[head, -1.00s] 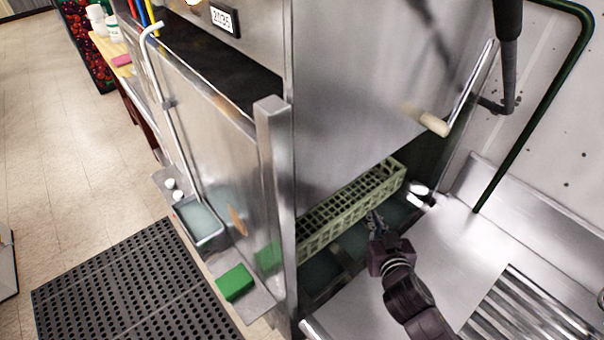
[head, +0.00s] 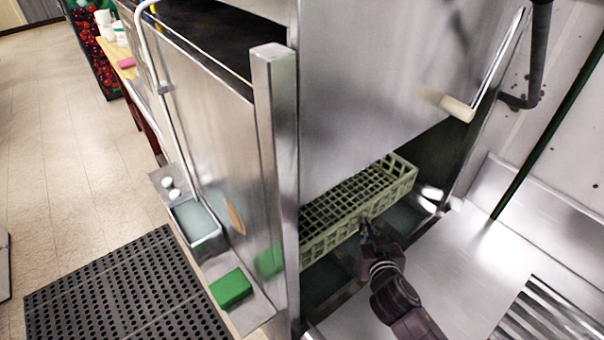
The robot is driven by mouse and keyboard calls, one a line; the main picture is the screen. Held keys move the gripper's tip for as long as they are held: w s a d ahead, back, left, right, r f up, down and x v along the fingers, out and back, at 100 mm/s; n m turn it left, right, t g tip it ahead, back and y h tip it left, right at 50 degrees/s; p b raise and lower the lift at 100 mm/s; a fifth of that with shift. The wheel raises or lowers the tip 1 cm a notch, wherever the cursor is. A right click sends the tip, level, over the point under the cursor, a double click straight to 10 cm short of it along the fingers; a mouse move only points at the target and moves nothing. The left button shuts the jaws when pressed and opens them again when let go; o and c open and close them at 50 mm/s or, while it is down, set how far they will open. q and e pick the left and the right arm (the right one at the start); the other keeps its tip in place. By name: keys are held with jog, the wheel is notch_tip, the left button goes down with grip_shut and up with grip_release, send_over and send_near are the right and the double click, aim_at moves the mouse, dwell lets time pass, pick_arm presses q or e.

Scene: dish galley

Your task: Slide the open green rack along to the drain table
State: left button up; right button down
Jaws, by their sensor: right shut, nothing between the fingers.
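The green rack (head: 345,208) is an open lattice tray. It sits inside the steel dish machine's opening, under the raised door (head: 385,80); its left end is hidden behind the machine's corner post. The drain table (head: 455,262) is the bare steel surface at the right, in front of the opening. My right gripper (head: 364,222) is shut with nothing in it, at the rack's near side wall; I cannot tell whether it touches. My left gripper is not in view.
The corner post (head: 277,160) stands left of the rack. The door handle (head: 457,108) juts out above the table. A ribbed section (head: 545,315) lies at lower right. A green sponge (head: 231,288) and a grey tub (head: 196,226) are on a low shelf at left. A black mat (head: 120,290) covers the floor.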

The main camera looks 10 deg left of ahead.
jog(key=w+a+b, duration=0.2)
jog(key=w+a, duration=0.3)
jog(key=shift+a+r, duration=0.1)
jog(key=w+a+b, duration=0.2)
jog(key=w+a, duration=0.1)
jog(key=shift+w+a, duration=0.25)
jog(key=shift+a, duration=0.1)
jog(key=w+a+b, duration=0.4)
jog(key=shift+w+b, duration=0.1)
jog(key=shift+b, duration=0.2)
pick_arm(q)
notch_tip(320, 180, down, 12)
jog(key=b, duration=0.4)
pick_arm(e)
jog(key=w+a, duration=0.3)
jog(key=shift+s+d+r+p, duration=0.1)
jog(key=shift+s+d+p, duration=0.1)
jog(key=shift+p, duration=0.65)
jog(key=s+d+p, duration=0.2)
jog(key=shift+s+d+p, duration=0.3)
jog(key=shift+d+p, duration=0.05)
jog(key=shift+s+d+p, duration=0.75)
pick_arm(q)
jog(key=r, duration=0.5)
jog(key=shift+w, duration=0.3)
pick_arm(e)
jog(key=shift+s+d, duration=0.2)
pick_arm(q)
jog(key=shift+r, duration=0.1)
